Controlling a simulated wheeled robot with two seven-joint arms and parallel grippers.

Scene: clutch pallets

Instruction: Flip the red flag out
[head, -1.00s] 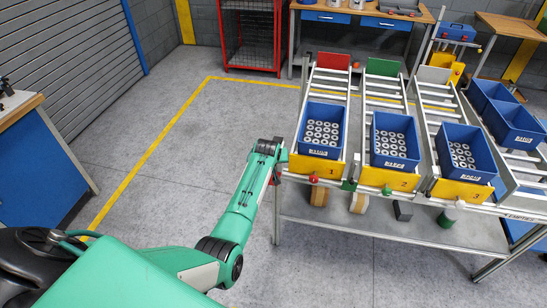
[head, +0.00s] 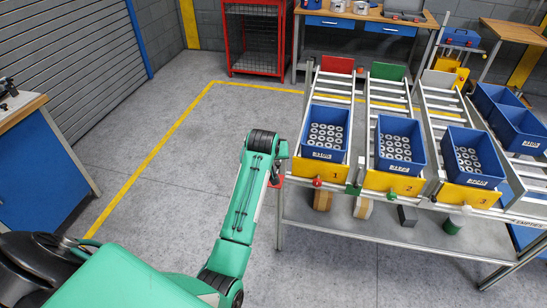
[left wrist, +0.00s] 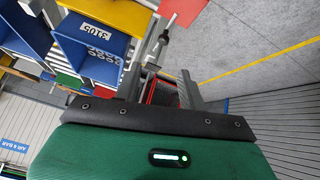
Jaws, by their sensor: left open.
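The red flag (head: 277,181) is a small red plate at the left front corner of the roller rack, partly hidden behind my left gripper in the head view. In the left wrist view the red flag (left wrist: 184,11) is at the top edge, near a thin rod with a dark ball end. My left gripper (head: 281,150) is just left of lane 1, above and close to the flag. Its two grey fingers (left wrist: 170,62) are apart with nothing held between them. Whether a finger touches the flag or rod, I cannot tell. My right gripper is out of view.
Blue bins of rings stand on the lanes; the lane 1 bin (head: 325,133) is nearest my gripper. The floor (head: 170,195) left of the rack is clear.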

